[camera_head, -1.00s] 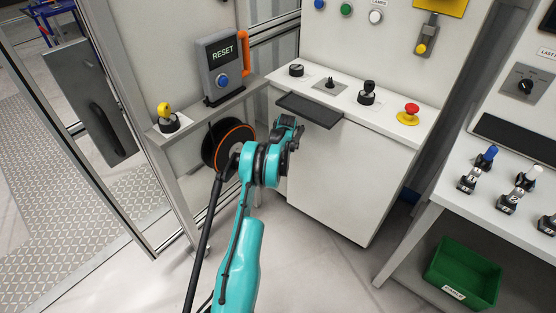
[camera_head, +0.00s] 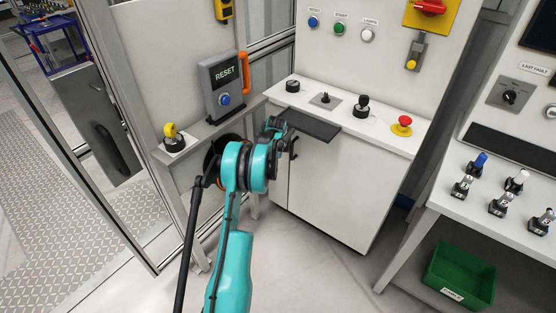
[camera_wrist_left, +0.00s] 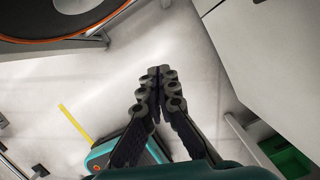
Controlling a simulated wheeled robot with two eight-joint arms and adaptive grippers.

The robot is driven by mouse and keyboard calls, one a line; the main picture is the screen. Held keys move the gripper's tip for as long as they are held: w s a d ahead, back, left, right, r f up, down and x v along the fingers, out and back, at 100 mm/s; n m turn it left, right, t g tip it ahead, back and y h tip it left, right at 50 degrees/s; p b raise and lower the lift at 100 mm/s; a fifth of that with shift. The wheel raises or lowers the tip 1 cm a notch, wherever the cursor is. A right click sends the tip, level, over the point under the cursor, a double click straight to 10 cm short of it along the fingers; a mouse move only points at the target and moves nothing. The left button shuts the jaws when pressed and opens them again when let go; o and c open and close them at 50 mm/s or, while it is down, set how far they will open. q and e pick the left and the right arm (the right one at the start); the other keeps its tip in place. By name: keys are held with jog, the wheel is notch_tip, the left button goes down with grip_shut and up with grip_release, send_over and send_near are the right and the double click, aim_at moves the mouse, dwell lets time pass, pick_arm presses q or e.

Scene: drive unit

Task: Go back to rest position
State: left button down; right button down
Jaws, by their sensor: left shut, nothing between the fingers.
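My left arm, teal and black, rises from the bottom of the head view. Its gripper (camera_head: 293,147) is in front of the white control cabinet (camera_head: 330,195), by the dark ledge (camera_head: 313,125), and holds nothing. Whether it touches the ledge cannot be told from this angle. In the left wrist view the two dark fingers (camera_wrist_left: 158,73) meet at their tips over bare floor. The cabinet side (camera_wrist_left: 265,50) is to their right. My right gripper is in neither view.
A dark disc with an orange rim (camera_wrist_left: 60,40) is close by in the wrist view; my arm mostly hides it in the head view. A RESET panel (camera_head: 224,85), a yellow-topped switch (camera_head: 173,138), a red button (camera_head: 402,126) and a green bin (camera_head: 460,275) stand around.

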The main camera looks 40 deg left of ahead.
pick_arm(q)
jog(key=shift+s+a+r, duration=0.1)
jog(key=shift+r, duration=0.05)
jog(key=s+d+r+n+t, duration=0.25)
jog(key=d+r+n, duration=0.25)
jog(key=d+r, duration=0.55)
jog(key=s+d+r+n+t, duration=0.1)
jog(key=s+d+r+n, duration=0.3)
jog(key=d+r, duration=0.65)
jog(key=s+d+f+n+t+h, duration=0.1)
jog(key=s+d+n+t+h, duration=0.1)
jog(key=s+d+n, duration=1)
jog(key=s+d+t, duration=0.1)
jog(key=s+d, duration=0.5)
jog(key=s, duration=0.3)
jog(key=shift+d+h, duration=0.3)
jog(key=shift+d, duration=0.1)
